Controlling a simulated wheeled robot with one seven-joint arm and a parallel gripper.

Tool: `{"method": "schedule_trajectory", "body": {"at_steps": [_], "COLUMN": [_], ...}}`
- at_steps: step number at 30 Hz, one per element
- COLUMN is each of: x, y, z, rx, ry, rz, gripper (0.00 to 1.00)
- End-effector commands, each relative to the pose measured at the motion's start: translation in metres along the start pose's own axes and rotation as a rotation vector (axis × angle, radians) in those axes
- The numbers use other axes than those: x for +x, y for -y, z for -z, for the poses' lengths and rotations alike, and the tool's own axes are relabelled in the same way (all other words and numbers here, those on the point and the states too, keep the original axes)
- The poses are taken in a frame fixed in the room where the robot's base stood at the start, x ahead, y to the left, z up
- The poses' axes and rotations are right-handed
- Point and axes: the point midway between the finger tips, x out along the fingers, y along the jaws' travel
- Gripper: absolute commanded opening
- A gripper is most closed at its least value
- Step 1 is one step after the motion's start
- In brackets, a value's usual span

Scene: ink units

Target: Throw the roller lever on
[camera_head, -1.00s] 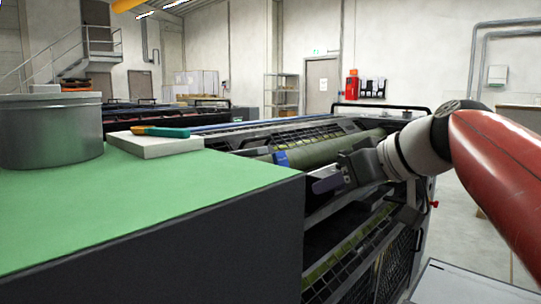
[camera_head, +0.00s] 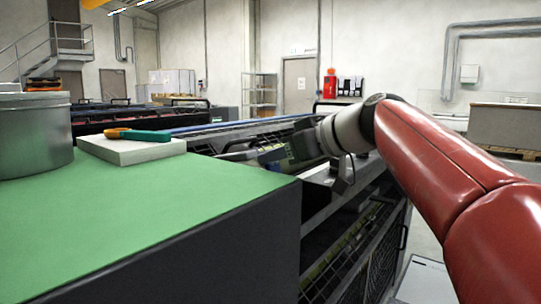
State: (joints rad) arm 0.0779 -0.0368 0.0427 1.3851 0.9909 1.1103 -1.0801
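My gripper (camera_head: 272,156) is at the end of my red arm, which reaches in from the right. It is over the near end of the dark ink unit (camera_head: 345,205), just past the green-topped cabinet. Its fingers point left and away from me, and are small and dark, so their opening cannot be made out. The blue handle seen earlier on the unit, possibly the roller lever, is not clearly visible now. My gripper and wrist cover that area, and I cannot tell whether they touch it.
The green cabinet top (camera_head: 180,215) fills the left foreground. On it stand a grey metal tin (camera_head: 35,140) and a pale block (camera_head: 115,150) with a teal-and-orange tool (camera_head: 140,135). More machine units stand behind. Open floor lies to the right.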

Motion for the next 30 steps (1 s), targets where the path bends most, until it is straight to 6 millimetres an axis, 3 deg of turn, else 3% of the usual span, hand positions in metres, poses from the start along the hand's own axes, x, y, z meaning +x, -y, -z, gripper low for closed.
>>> {"method": "schedule_trajectory", "body": {"at_steps": [6, 14, 24, 30], "x": [0.02, 0.022, 0.021, 0.021], "y": [0.0, 0.0, 0.0, 0.0], "z": [0.0, 0.0, 0.0, -0.001], "rx": [0.0, 0.0, 0.0, 0.001], "ry": [0.001, 0.001, 0.001, -0.003], "rz": [-0.001, -0.001, -0.001, -0.001], "gripper": [0.4, 0.4, 0.0, 0.0]}}
